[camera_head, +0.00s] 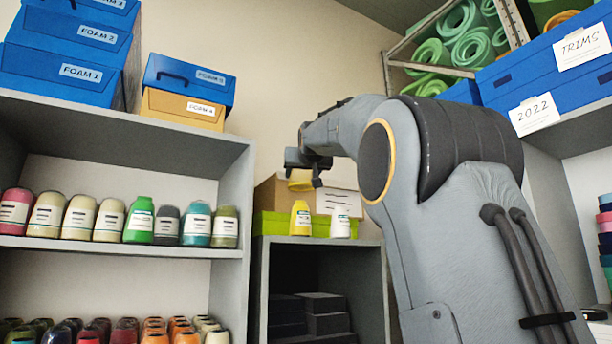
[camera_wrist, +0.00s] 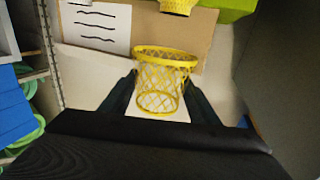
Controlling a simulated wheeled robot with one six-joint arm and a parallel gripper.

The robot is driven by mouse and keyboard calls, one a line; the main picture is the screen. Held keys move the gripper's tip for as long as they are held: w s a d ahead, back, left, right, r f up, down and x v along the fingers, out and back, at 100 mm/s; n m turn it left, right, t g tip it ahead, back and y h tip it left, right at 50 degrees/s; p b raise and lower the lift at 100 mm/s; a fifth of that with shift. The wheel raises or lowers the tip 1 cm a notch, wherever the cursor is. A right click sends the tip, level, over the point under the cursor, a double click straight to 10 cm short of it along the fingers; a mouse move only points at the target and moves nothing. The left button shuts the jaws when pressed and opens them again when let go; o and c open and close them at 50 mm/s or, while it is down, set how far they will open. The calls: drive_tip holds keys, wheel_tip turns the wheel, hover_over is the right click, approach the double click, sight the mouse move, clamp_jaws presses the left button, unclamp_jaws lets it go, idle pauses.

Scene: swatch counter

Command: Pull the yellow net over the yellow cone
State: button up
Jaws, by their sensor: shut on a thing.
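The yellow net (camera_wrist: 165,52) is an open mesh tube with a solid rim. My gripper (camera_wrist: 160,97) is shut on it, with a dark finger on each side. In the head view my gripper (camera_head: 303,165) holds the net (camera_head: 300,182) up in the air, above the yellow cone (camera_head: 300,218) in the picture, with a gap between them. The yellow cone stands upright and has a white label. In the wrist view a yellow piece (camera_wrist: 178,6), perhaps the cone, is cut off by the top edge, apart from the net.
A white cone (camera_head: 340,223) stands just right of the yellow one. A cardboard box (camera_head: 268,194) and a lime green box (camera_head: 274,224) are on the same grey cabinet (camera_head: 257,290). The left shelf (camera_head: 130,247) carries several coloured cones. Blue boxes (camera_head: 545,75) sit at upper right.

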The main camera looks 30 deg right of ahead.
sight(302, 214)
drive_tip(key=shift+a+f, duration=0.1)
drive_tip(key=shift+a, duration=0.1)
drive_tip(key=shift+f, duration=0.9)
drive_tip(key=shift+d+f+b, duration=0.1)
drive_tip(key=shift+f+b, duration=5.5)
drive_tip(key=shift+f, duration=0.05)
drive_tip(key=o, duration=1.2)
drive_tip(key=b+v, duration=0.3)
drive_tip(key=v, duration=0.4)
drive_tip(key=shift+s, duration=0.35)
